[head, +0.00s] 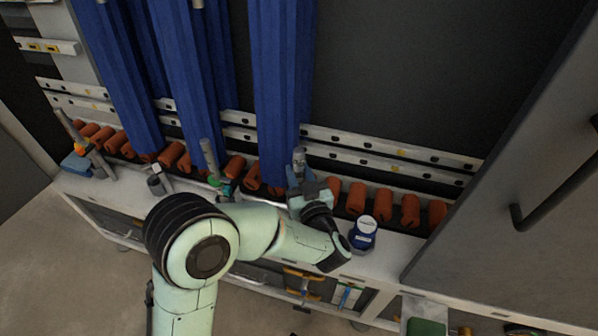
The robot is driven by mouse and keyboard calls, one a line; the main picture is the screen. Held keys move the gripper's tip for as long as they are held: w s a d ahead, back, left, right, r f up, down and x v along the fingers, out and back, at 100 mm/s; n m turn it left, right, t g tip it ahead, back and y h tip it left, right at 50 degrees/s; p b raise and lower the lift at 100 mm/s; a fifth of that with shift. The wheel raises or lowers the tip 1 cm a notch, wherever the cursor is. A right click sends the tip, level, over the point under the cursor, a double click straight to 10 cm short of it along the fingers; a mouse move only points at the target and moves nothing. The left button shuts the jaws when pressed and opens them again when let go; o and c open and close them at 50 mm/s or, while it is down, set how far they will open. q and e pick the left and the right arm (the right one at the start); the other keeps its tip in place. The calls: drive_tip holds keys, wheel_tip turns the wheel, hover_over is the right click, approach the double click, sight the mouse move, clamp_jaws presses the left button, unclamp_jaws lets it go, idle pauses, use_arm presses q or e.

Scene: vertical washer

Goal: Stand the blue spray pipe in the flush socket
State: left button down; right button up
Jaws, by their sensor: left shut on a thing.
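My left gripper (306,190) is over the white counter, right of centre. It is shut on the blue spray pipe (299,163), which shows as a roughly upright grey tube with a blue part at the jaws. The pipe's lower end is hidden behind the gripper and wrist. A short blue socket with a pale top (364,232) stands on the counter to the right of my gripper, apart from the pipe. I cannot tell for certain that it is the flush socket. My right gripper is not in view.
A grey pipe with a green collar (210,160) stands left of my gripper. Another grey pipe (82,145) leans at the far left by a blue base. Blue curtain strips (280,80) hang behind, above orange rollers (383,201). A grey door (510,150) bounds the right.

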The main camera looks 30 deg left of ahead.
use_arm(q)
drive_tip(key=shift+f+b, duration=0.9)
drive_tip(key=shift+f, duration=1)
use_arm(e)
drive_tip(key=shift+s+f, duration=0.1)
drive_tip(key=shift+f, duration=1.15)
use_arm(q)
drive_tip(key=c, duration=0.8)
unclamp_jaws()
drive_tip(key=shift+o, duration=0.2)
drive_tip(key=p+v, duration=0.2)
drive_tip(key=v, duration=1.1)
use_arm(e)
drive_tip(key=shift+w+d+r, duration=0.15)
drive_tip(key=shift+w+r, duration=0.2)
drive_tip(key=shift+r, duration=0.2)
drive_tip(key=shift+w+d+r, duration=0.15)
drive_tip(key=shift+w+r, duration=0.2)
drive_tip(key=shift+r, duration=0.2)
use_arm(q)
drive_tip(key=shift+s+d+r, duration=0.1)
drive_tip(key=shift+s+d, duration=0.05)
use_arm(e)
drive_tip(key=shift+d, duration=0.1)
